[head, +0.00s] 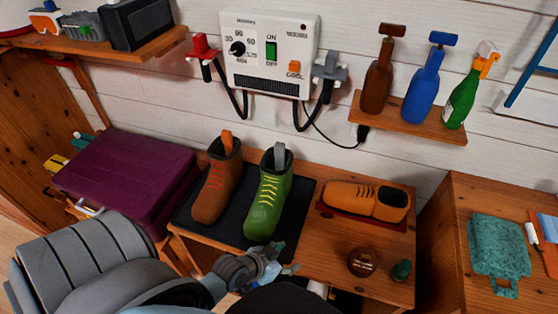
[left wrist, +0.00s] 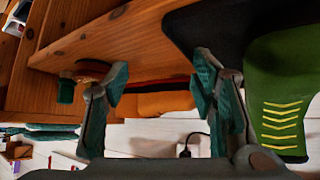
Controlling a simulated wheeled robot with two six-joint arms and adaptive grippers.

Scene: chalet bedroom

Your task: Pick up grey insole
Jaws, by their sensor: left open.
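The grey insole (head: 280,154) stands upright, sticking out of the top of the green boot (head: 265,205); its lower part is hidden inside the boot. The boot stands on a black mat (head: 183,222) on the wooden bench. My left gripper (head: 280,262) is open and empty, at the bench's front edge, just below and right of the green boot's toe. In the left wrist view, the open fingers (left wrist: 162,75) are seen with the green boot (left wrist: 278,95) to their right; the insole does not show there. My right gripper is not in view.
A brown boot (head: 216,185) with an orange insole (head: 228,143) stands left of the green one. An orange shoe (head: 362,198), a round brown tin (head: 362,262) and a small green item (head: 401,270) are on the right. A control box (head: 268,60) hangs on the wall behind.

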